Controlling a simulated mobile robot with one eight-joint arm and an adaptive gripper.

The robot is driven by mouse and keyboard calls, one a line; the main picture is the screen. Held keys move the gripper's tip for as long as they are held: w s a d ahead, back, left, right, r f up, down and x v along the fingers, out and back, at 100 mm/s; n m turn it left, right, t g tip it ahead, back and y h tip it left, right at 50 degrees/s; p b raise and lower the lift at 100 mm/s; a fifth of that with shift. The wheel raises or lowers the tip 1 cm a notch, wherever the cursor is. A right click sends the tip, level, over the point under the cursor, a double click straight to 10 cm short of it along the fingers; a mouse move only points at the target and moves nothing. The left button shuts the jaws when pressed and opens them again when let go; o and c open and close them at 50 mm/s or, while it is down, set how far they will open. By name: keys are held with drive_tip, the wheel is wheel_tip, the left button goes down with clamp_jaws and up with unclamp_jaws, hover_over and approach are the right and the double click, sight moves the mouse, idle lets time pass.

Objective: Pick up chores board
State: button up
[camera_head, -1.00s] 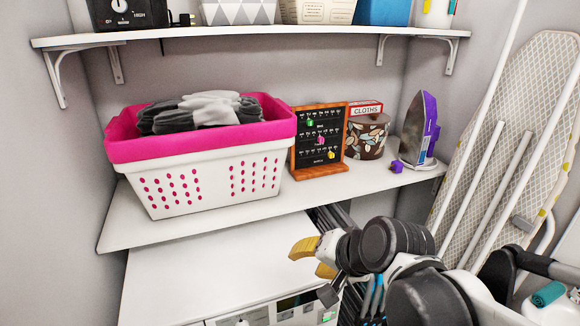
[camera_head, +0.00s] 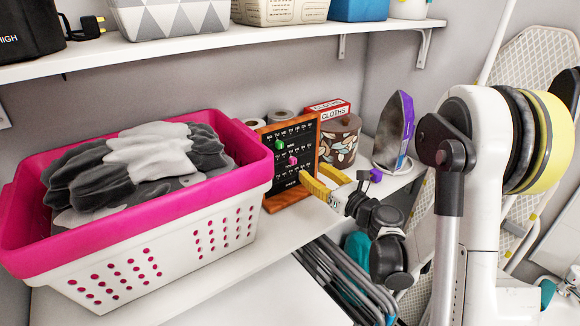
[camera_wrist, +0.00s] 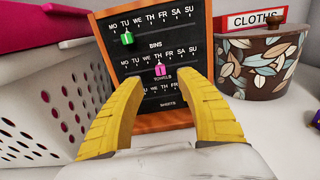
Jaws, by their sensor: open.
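The chores board (camera_head: 287,149) is a black panel in a wooden frame, standing upright on the lower shelf. It has rows of weekday letters, with a green tag and a pink tag on it. In the wrist view the board (camera_wrist: 158,92) is straight ahead, and its lower part is between and behind my fingers. My gripper (camera_head: 325,184) has yellow fingers and is just in front of the board's lower right side. In the wrist view my gripper (camera_wrist: 160,100) is open with nothing held. I cannot tell if the fingertips touch the board.
A pink and white laundry basket (camera_head: 205,200) with grey cloths stands close on the board's left. A leaf-patterned pot (camera_head: 341,141), a red cloths box (camera_head: 327,108) and a purple iron (camera_head: 396,130) stand to the right. An upper shelf (camera_head: 250,35) runs above.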

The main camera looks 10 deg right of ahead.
sight(295, 160)
drive_tip(key=b+x, duration=0.1)
drive_tip(key=x, duration=0.3)
drive_tip(key=b+x, duration=0.1)
drive_tip(key=x, duration=0.4)
drive_tip(key=shift+w+a+f, duration=0.15)
drive_tip(key=shift+w+f, duration=0.05)
drive_tip(key=shift+f, duration=0.05)
clamp_jaws()
drive_tip(key=shift+r, duration=0.1)
